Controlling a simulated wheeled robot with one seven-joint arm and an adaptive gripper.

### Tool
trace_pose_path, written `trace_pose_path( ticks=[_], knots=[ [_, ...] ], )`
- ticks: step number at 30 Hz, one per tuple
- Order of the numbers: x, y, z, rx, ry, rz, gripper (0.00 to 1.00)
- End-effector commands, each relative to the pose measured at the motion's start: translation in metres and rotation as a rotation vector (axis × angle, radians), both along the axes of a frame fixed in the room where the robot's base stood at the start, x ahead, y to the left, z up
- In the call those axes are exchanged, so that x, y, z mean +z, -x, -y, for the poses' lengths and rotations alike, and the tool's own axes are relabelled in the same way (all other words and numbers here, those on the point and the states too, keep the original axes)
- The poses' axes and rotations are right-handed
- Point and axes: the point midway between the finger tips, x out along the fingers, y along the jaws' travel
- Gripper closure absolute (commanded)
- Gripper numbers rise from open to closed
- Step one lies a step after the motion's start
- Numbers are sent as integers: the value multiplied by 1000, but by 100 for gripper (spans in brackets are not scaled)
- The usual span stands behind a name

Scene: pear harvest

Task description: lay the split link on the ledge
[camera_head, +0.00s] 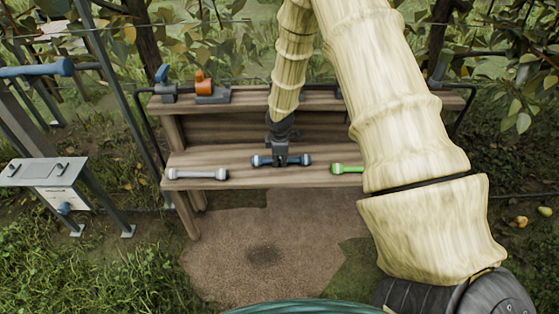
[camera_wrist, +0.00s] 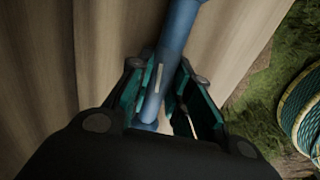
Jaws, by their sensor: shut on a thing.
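I cannot tell whether the link touches the ledge. A grey-white link (camera_head: 197,174) lies to the left on the ledge, and a green link (camera_head: 346,168) lies to the right, partly hidden by my arm. I cannot tell from its look which link is split.
An upper shelf (camera_head: 240,101) behind carries an orange-topped device (camera_head: 203,87) and a blue-handled one (camera_head: 163,84). A small metal stand (camera_head: 40,172) is at far left. A green woven container (camera_wrist: 308,115) shows at the wrist view's right. The ledge is bare between the links.

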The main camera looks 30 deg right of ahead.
Motion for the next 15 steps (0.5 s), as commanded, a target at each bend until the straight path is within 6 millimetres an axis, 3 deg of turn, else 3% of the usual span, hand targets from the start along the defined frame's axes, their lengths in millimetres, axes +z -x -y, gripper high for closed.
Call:
trace_pose_path(
  ticks=[11,12,15],
  knots=[
    [-3,0,0,-1,0,0,100],
    [-3,0,0,-1,0,0,74],
    [-3,0,0,-1,0,0,58]
  ],
)
